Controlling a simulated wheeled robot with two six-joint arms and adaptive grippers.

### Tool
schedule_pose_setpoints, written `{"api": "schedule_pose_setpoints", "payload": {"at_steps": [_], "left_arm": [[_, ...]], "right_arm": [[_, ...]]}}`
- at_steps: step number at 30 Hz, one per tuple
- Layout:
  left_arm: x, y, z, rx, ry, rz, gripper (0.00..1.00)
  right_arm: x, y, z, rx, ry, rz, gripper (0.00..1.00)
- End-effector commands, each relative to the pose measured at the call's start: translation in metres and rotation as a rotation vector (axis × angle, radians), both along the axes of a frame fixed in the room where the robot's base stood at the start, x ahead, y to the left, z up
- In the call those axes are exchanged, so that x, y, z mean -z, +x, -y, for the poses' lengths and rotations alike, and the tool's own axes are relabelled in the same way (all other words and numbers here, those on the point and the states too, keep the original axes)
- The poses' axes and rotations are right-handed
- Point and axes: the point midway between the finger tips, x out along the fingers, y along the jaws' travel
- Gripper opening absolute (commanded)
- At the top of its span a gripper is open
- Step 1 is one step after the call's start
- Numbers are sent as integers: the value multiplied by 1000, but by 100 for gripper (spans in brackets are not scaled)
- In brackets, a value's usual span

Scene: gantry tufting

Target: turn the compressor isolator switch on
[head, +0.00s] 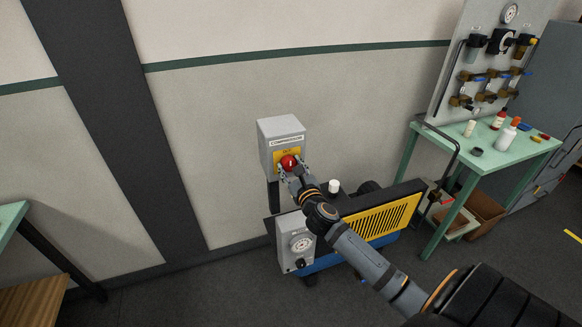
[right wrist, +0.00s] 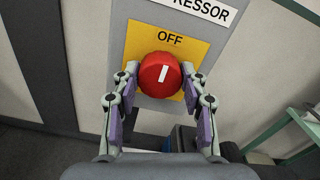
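The compressor isolator switch is a red round knob (head: 289,162) on a yellow plate (head: 279,155), on the front of a grey box (head: 282,128) labelled COMPRESSOR. In the right wrist view the knob (right wrist: 161,74) has a white mark, tilted slightly right of upright, below the word OFF. My right gripper (right wrist: 159,82) has one finger on each side of the knob. The fingers are spread, and the fingertips are at or very near the knob's sides; I cannot tell whether they touch it. In the head view the gripper (head: 293,168) partly covers the knob. My left gripper is not in view.
The compressor (head: 375,227), with a yellow grille and a gauge box (head: 297,243), stands below the switch box. A green table (head: 480,150) with bottles, under a valve panel (head: 487,65), is to the right. Another green table edge (head: 12,217) is at the left.

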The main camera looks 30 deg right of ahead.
Motion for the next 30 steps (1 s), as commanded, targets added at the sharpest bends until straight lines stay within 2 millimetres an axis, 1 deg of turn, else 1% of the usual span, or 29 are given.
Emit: {"api": "schedule_pose_setpoints", "payload": {"at_steps": [1, 4, 11, 17, 23, 30], "left_arm": [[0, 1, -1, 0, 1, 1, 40], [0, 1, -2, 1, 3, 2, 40], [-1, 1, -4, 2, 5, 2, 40], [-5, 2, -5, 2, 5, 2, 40], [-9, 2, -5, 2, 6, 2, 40], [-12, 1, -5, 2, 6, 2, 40]], "right_arm": [[0, 0, 0, 1, 0, -1, 26], [0, 0, 0, 1, 0, -1, 12], [0, 0, 0, 1, 18, 3, 12], [-1, 0, 1, 1, 99, 22, 12], [0, 0, 1, 3, 253, 58, 12], [0, -1, 2, 1, 475, 112, 12]]}}
